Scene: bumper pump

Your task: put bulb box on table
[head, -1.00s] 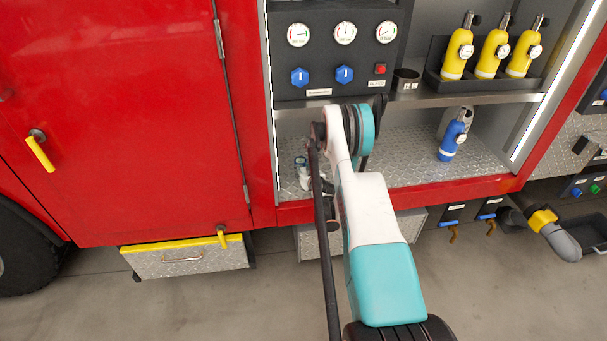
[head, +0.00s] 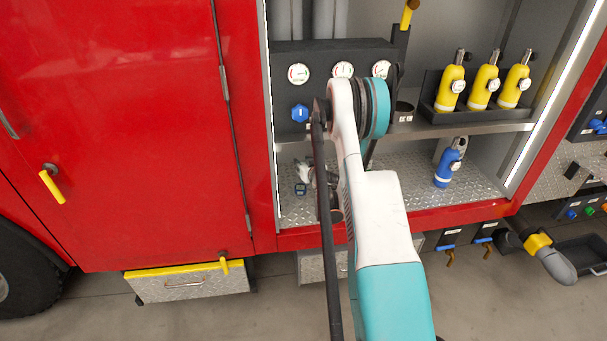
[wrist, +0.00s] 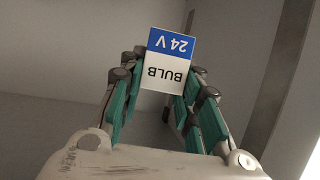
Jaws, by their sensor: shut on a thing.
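The bulb box (wrist: 168,62) is a small white and blue box marked "BULB 24 V", seen upside down in the wrist view. My gripper (wrist: 160,85) is shut on it, with green-padded fingers on both sides. Only grey walls show behind the box in the wrist view. No table is recognisable in either view.
My arm reaches to a red truck's open compartment. A gauge panel (head: 335,85) stands above a metal shelf. Yellow cylinders (head: 483,85) stand in a rack at right. A blue cylinder (head: 447,165) stands on the lower treadplate floor (head: 405,178).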

